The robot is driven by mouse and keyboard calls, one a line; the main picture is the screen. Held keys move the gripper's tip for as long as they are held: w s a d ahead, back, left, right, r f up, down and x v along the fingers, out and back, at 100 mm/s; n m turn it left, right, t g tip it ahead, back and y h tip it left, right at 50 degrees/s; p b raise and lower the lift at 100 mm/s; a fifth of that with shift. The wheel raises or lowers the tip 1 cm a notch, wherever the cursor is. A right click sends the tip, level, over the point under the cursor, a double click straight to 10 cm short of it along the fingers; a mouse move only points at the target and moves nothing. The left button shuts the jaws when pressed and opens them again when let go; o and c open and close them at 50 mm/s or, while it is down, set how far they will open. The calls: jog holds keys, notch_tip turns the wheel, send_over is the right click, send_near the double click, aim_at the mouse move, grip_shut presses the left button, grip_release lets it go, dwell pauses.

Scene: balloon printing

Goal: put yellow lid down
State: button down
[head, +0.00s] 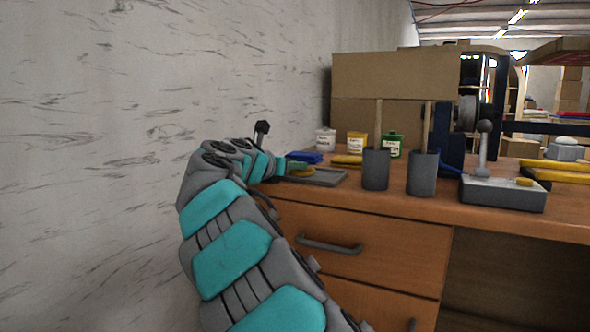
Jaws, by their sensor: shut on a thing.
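My gripper (292,168) is at the end of the teal and grey arm, low over a flat grey tray (328,180) at the left end of the wooden desk. It is shut on the yellow lid (303,173), which shows as a small yellow patch by the fingers. The lid is at the tray's left part; I cannot tell whether it touches the tray. The arm hides part of the tray and the grip itself is small in view.
A blue thing (305,157) and another flat yellow thing (347,160) lie behind the tray. White (326,140), yellow (356,144) and green (392,146) jars stand behind. Two dark cups (376,170) (422,173) holding sticks and a lever box (503,194) stand to the right.

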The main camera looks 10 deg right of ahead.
jog(key=shift+f, duration=0.15)
jog(key=c, duration=0.8)
grip_release()
jog(key=shift+o, duration=0.2)
jog(key=shift+s+a+r, duration=0.2)
jog(key=v, duration=1.1)
jog(key=shift+s+p, duration=0.15)
jog(key=shift+p, duration=0.3)
jog(key=shift+a, duration=0.1)
